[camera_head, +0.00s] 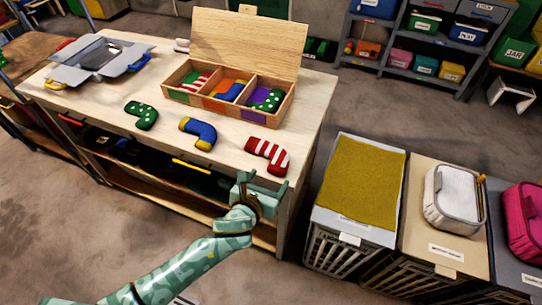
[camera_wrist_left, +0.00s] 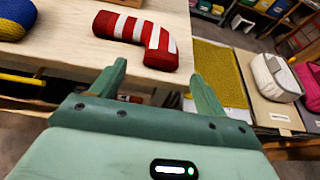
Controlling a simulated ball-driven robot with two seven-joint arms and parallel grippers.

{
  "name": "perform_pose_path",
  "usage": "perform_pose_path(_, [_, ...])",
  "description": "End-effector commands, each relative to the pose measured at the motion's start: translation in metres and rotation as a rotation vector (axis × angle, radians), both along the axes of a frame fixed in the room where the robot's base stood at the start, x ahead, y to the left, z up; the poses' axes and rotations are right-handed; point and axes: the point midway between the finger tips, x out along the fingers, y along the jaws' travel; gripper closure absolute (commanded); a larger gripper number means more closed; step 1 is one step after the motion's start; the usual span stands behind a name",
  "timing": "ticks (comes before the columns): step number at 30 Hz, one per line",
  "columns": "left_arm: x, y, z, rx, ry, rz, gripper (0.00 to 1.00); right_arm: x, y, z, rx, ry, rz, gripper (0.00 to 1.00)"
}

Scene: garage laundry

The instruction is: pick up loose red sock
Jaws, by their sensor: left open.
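The loose red sock (camera_head: 268,155) with white stripes lies on the wooden table near its front right edge. It also shows ahead of the fingers in the left wrist view (camera_wrist_left: 130,28). My left gripper (camera_head: 262,187) is open and empty at the table's front edge, just short of the sock and apart from it. Its fingertips (camera_wrist_left: 158,68) point toward the table in the left wrist view. A green dotted sock (camera_head: 146,117) and a blue and yellow sock (camera_head: 197,132) lie loose to the left. My right gripper is in neither view.
An open wooden box (camera_head: 186,99) with three compartments holds a sock in each. A grey tray (camera_head: 70,76) stands at the table's left. Lidded crates (camera_head: 350,235) stand right of the table, one with a white bag (camera_head: 452,201).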

Motion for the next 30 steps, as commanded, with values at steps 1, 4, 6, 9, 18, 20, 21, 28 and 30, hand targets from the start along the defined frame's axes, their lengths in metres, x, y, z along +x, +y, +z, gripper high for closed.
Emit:
perform_pose_path(1, [0.003, -0.001, -0.002, -0.001, 0.000, 0.000, 0.25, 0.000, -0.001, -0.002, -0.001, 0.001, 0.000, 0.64])
perform_pose_path(4, [0.010, -0.004, -0.005, -0.002, 0.000, 0.000, 0.25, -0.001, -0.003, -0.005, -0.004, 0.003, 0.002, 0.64])
perform_pose_path(6, [0.019, -0.008, -0.010, -0.003, 0.001, 0.001, 0.25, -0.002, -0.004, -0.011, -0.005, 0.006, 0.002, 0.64])
perform_pose_path(9, [0.034, -0.015, -0.018, -0.004, 0.002, 0.001, 0.25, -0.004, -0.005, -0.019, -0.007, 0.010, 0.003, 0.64])
perform_pose_path(18, [0.050, -0.020, -0.021, -0.001, 0.000, -0.001, 0.25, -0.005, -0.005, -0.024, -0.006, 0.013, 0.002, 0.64])
perform_pose_path(20, [0.050, -0.019, -0.021, -0.001, 0.000, -0.001, 0.25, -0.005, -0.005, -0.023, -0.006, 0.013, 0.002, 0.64])
perform_pose_path(21, [0.050, -0.019, -0.021, -0.001, 0.000, -0.001, 0.28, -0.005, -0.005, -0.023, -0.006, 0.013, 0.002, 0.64])
perform_pose_path(28, [0.050, -0.019, -0.021, -0.001, 0.000, -0.001, 0.74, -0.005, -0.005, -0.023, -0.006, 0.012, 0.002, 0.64])
perform_pose_path(30, [0.050, -0.019, -0.021, -0.001, 0.000, -0.001, 0.74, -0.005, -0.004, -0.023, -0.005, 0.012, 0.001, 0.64])
